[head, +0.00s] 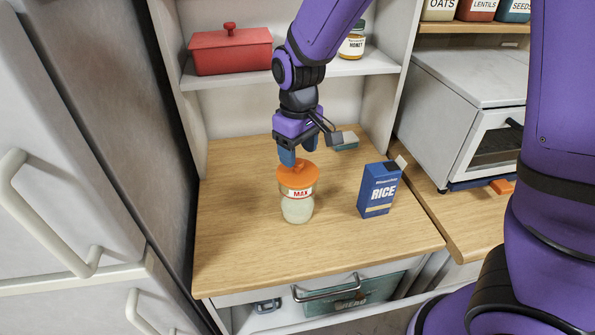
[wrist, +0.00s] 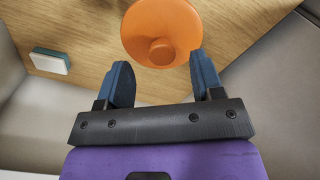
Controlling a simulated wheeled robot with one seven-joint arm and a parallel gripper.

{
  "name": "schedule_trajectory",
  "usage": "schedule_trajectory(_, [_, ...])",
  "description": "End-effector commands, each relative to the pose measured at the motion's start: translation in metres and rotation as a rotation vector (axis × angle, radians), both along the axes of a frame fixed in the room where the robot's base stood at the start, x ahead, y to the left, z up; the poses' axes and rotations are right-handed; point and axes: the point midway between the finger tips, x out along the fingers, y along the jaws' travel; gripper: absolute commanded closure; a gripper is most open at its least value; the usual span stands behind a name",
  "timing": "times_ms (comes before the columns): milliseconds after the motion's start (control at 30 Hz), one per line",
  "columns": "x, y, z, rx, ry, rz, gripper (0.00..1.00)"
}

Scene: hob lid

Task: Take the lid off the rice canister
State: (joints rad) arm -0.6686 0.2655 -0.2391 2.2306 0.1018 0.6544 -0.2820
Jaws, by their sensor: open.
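The canister (head: 297,206) stands upright on the wooden counter, clear with pale contents and a label reading MAX. Its orange lid (head: 297,173) sits on top and has a small round knob. In the wrist view the lid (wrist: 160,28) is at the top, with its knob (wrist: 161,51) facing the camera. My gripper (head: 299,155) is just above and behind the lid in the head view. In the wrist view my gripper (wrist: 163,75) is open and empty, its blue fingertips near the lid's near edge, the knob lying slightly beyond them. I cannot tell whether they touch the lid.
A blue RICE box (head: 379,190) stands right of the canister. A small teal-and-white block (head: 346,141) lies behind. A red lidded dish (head: 230,50) and honey jar (head: 352,42) are on the shelf. A toaster oven (head: 462,115) is at right. The front-left counter is clear.

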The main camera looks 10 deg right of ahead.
Motion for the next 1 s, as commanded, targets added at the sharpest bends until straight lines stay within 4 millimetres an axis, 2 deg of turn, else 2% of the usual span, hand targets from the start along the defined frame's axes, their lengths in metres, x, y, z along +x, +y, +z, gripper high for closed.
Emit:
schedule_trajectory(200, [0.000,0.002,-0.030,-0.001,0.003,-0.001,0.39])
schedule_trajectory(333, [0.000,0.002,-0.037,-0.001,0.002,0.001,0.39])
schedule_trajectory(533, [0.000,0.002,-0.038,0.000,0.000,0.000,0.39])
schedule_trajectory(567, [0.000,0.002,-0.038,0.000,0.000,0.000,0.41])
schedule_trajectory(700, [0.000,0.002,-0.038,0.000,0.000,0.000,0.74])
schedule_trajectory(800, [0.000,0.002,-0.037,0.000,0.000,0.000,0.92])
schedule_trajectory(1000, [0.000,0.002,-0.037,0.000,0.000,0.000,0.92])
